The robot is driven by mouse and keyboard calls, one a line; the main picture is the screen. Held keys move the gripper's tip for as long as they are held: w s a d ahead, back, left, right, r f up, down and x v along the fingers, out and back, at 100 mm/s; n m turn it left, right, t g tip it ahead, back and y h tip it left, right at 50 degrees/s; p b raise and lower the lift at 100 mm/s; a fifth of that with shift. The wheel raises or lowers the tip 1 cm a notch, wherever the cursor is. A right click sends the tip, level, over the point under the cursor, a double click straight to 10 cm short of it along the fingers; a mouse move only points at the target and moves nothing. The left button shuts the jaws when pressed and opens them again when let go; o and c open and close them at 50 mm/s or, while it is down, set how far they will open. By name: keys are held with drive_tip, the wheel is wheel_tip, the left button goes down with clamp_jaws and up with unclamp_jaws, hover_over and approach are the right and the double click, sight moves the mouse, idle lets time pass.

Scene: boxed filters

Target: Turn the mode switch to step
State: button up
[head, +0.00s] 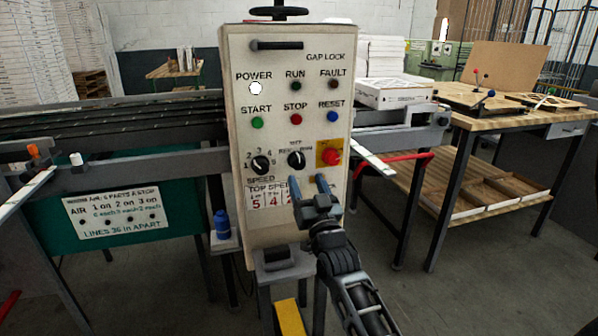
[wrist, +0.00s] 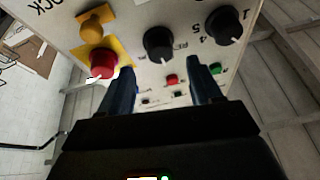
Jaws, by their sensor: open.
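The mode switch (head: 296,159) is a black round knob on the pale control panel, between the speed knob (head: 261,165) and the red stop button on a yellow plate (head: 330,154). Its small labels are too blurred to read surely, and I cannot tell its setting. The mode switch also shows in the wrist view (wrist: 158,44), beyond and between my fingers. My gripper (head: 308,181) is open and empty, just below and slightly right of the switch in the head view. Its blue fingers also show in the wrist view (wrist: 160,66). They appear apart from the knob.
Start (head: 257,123), stop (head: 296,119) and reset (head: 334,118) buttons sit above the knobs. A black handle bar (head: 277,45) crosses the panel top. A wooden workbench (head: 520,118) stands at right, and a blue bottle (head: 221,224) stands left of the panel.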

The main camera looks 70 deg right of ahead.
sight(299, 165)
drive_tip(key=p+x, duration=0.1)
drive_tip(key=x, duration=0.3)
drive_tip(key=shift+w+r, duration=0.1)
drive_tip(key=shift+r, duration=0.1)
drive_tip(key=shift+x, duration=0.85)
drive_tip(key=shift+d+f, duration=0.1)
drive_tip(key=shift+w, duration=0.1)
drive_tip(key=c, duration=0.9)
